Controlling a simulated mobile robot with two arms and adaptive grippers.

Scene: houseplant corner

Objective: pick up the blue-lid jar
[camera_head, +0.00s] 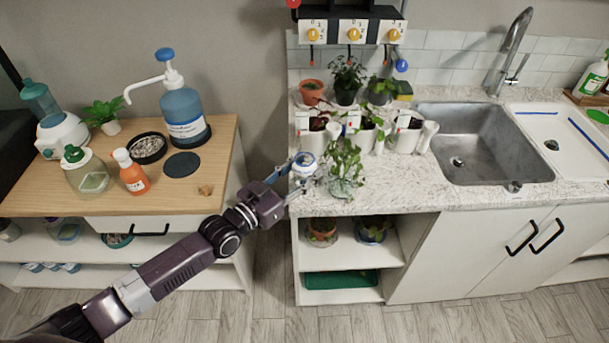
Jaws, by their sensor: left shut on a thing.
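The blue-lid jar (304,160) is small, with a whitish body and a blue ring on its lid. It is at the left front corner of the speckled counter (410,195). My left gripper (298,178) reaches it from the lower left and is shut on it. The fingers cover part of the jar's lower side. I cannot tell whether its base touches the counter. A leafy plant in a clear glass pot (344,178) stands close to the jar's right. My right gripper is out of view.
White pots (314,135) with plants stand behind the jar. The sink (480,145) is to the right. A floor gap separates both units.

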